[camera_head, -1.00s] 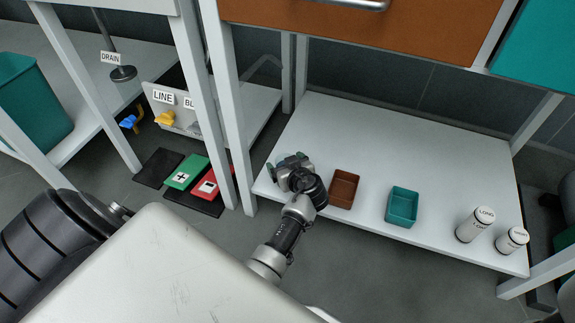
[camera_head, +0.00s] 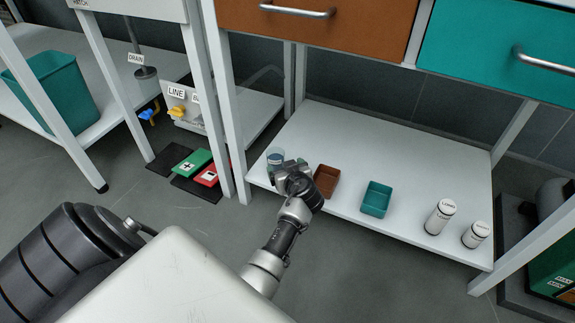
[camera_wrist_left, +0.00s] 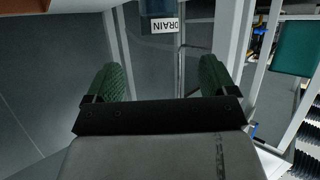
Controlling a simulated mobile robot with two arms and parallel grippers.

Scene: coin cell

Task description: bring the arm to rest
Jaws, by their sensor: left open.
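My left gripper (camera_wrist_left: 165,75) is open in the left wrist view, with green pads on its two fingers and nothing between them. In the head view my left arm reaches up from the bottom middle. Its dark wrist end (camera_head: 292,180) is over the left front edge of the white lower shelf (camera_head: 340,125), left of the brown tray. The arm is bent, and the fingers are hard to make out there. My right gripper is not in view.
On the shelf are a small clear vessel (camera_head: 275,156) close behind the wrist, a brown tray (camera_head: 327,180), a teal tray (camera_head: 376,199) and two white jars (camera_head: 440,216) (camera_head: 476,234). A white table leg (camera_head: 222,110) stands left of the wrist. Green and red pads (camera_head: 194,161) lie farther left.

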